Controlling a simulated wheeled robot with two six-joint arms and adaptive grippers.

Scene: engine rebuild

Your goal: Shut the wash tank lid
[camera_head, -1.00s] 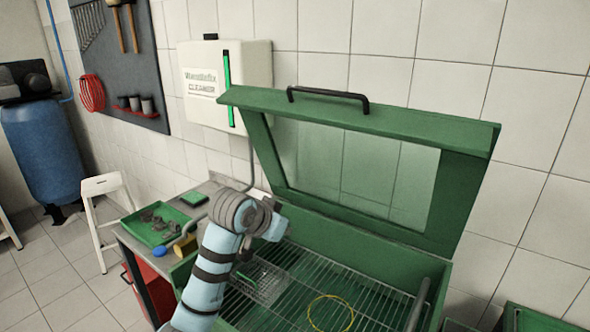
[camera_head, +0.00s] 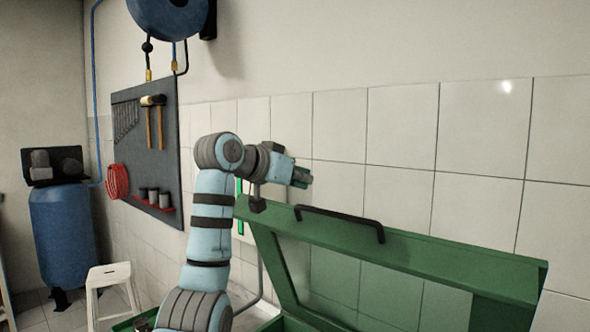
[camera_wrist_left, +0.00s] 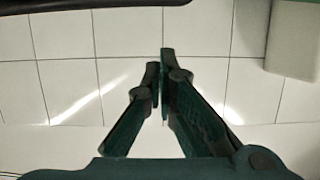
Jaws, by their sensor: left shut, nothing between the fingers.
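The green wash tank lid (camera_head: 400,252) stands raised and tilted back, with a window in it and a black handle (camera_head: 342,217) along its upper edge. The tank's lower body is mostly below the head view. My left gripper (camera_head: 303,178) is raised above the lid's upper left part, left of and higher than the handle. It is shut and empty, apart from the handle. In the left wrist view, the closed fingers (camera_wrist_left: 160,72) point at the tiled wall, and a dark bar and a green edge cross the top of the picture. My right gripper is not in view.
The tiled wall (camera_head: 400,125) is close behind the lid. A tool board (camera_head: 160,180), a blue compressor tank (camera_head: 63,235) and a white stool (camera_head: 108,275) stand to the left. A hose reel (camera_head: 168,15) hangs above. Space above the lid is clear.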

